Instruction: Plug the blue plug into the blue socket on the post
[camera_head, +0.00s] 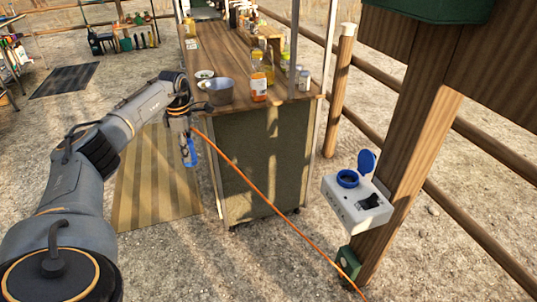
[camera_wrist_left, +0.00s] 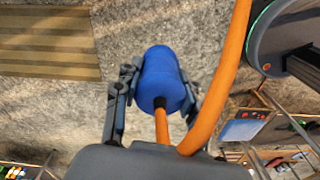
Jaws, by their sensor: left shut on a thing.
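My left gripper (camera_head: 184,140) is shut on the blue plug (camera_head: 190,154), in the air in front of the wooden counter. In the left wrist view the plug (camera_wrist_left: 162,82) sits between both fingers of the gripper (camera_wrist_left: 160,95), with an orange cable (camera_wrist_left: 222,85) running from it. The blue socket (camera_head: 348,178) is on a white box (camera_head: 360,208) fixed to the wooden post (camera_head: 410,135) at the right. Its blue lid (camera_head: 367,161) stands open. The plug is well to the left of the socket, apart from it. My right gripper is not in view.
The orange cable (camera_head: 262,193) runs slanting down to the right, toward a small green box (camera_head: 348,262) low on the post. The wooden counter (camera_head: 215,60) holds a metal pot (camera_head: 219,92) and bottles (camera_head: 259,82). Between counter and post there is open gravel with a rail fence behind.

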